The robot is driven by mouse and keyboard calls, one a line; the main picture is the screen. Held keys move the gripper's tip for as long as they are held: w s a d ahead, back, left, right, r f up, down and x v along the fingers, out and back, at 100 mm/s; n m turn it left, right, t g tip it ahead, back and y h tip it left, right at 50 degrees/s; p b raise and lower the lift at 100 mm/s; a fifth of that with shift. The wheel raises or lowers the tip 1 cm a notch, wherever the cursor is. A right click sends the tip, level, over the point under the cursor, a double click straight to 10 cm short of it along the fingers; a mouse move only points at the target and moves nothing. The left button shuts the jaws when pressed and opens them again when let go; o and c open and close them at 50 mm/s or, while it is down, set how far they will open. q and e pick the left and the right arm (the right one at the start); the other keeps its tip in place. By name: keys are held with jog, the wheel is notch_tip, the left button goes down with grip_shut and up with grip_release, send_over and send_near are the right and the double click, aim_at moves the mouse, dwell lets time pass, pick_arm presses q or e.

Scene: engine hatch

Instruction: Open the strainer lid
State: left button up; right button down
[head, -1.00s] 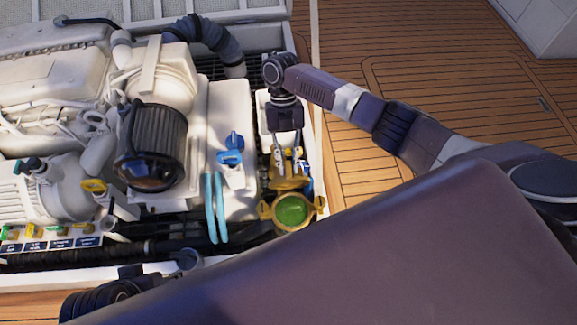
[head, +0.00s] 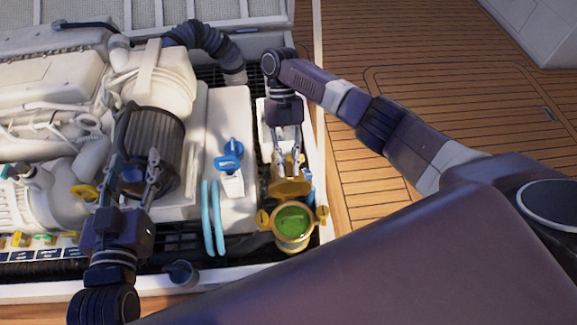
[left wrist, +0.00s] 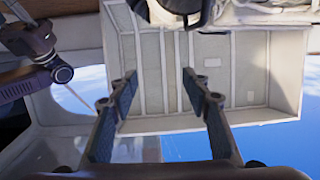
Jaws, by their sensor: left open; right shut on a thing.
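The strainer (head: 293,224) is a brass cup with green inside, at the right front of the engine bay in the head view. Its top is uncovered. The brass lid (head: 290,187) is tilted up just behind the strainer. My right gripper (head: 288,168) is shut on the lid and hides part of it. Whether the lid touches the strainer's rim, I cannot tell. My left gripper (head: 130,172) is open and empty, in front of the dark ribbed filter at the left. Its two open fingers also show in the left wrist view (left wrist: 158,85).
The dark filter (head: 155,145) and white engine (head: 60,85) fill the left. Wooden deck (head: 400,60) lies clear at the right.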

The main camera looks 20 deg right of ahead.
pick_arm(q)
jog(key=shift+w+d+r+t+h, duration=0.15)
jog(key=shift+r+t, duration=0.2)
jog(key=shift+r, duration=0.3)
jog(key=shift+d+r+t+h, duration=0.1)
jog(key=shift+r+t, duration=0.2)
jog(key=shift+r, duration=0.3)
jog(key=shift+w+d+r+t+h, duration=0.15)
jog(key=shift+r+t, duration=0.2)
jog(key=shift+r, duration=0.3)
pick_arm(e)
jog(key=shift+d+f, duration=0.15)
jog(key=shift+f, duration=0.55)
pick_arm(q)
jog(key=shift+a, duration=0.1)
pick_arm(e)
jog(key=c, duration=1.8)
grip_release()
pick_arm(q)
jog(key=shift+f, duration=0.1)
pick_arm(e)
jog(key=shift+w, duration=0.1)
pick_arm(q)
jog(key=shift+w, duration=0.2)
pick_arm(e)
jog(key=v, duration=1.2)
jog(key=shift+r, duration=0.35)
